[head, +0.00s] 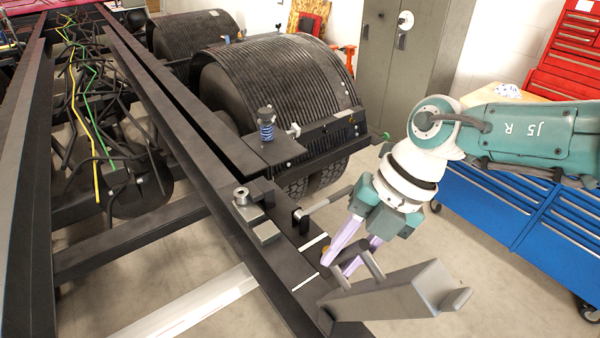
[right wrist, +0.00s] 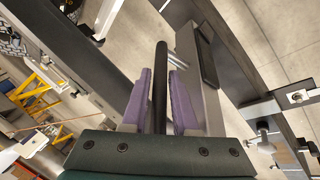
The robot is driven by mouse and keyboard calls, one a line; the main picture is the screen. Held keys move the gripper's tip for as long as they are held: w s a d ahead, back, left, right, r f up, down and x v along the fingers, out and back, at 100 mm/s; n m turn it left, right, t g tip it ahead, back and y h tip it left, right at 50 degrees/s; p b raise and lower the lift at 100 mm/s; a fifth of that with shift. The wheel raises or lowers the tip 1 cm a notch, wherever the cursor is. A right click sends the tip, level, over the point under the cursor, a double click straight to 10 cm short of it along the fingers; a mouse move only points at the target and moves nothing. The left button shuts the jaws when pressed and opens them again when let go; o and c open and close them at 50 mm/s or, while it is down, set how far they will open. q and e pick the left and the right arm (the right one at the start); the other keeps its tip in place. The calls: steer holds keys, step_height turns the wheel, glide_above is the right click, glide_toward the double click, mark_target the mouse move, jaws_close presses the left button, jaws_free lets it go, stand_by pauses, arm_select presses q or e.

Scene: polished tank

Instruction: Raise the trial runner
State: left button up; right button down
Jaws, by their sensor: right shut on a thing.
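My right gripper (head: 341,263) has two pale purple fingers and reaches down from the right to the black frame rail. In the right wrist view the fingers (right wrist: 160,105) are shut on a dark round bar (right wrist: 160,75), which stands out beyond their tips. In the head view the held bar is mostly hidden by the fingers. A grey angled bracket (head: 400,290) with short pins lies just right of the fingertips. I cannot tell for sure which part is the trial runner. My left gripper is not in view.
A grey block (head: 262,232) and a blue spring (head: 266,131) sit farther back. Blue drawers (head: 500,215) stand right; open floor (head: 450,245) lies between.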

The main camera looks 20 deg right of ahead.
steer(key=shift+w+a+f, duration=0.1)
steer(key=shift+w+f, duration=0.05)
steer(key=shift+w, duration=0.2)
steer(key=c, duration=0.7)
jaws_free()
steer(key=shift+a, duration=0.1)
steer(key=shift+d+r, duration=0.2)
steer(key=shift+r, duration=0.2)
steer(key=shift+v, duration=4.55)
steer(key=shift+w, duration=0.2)
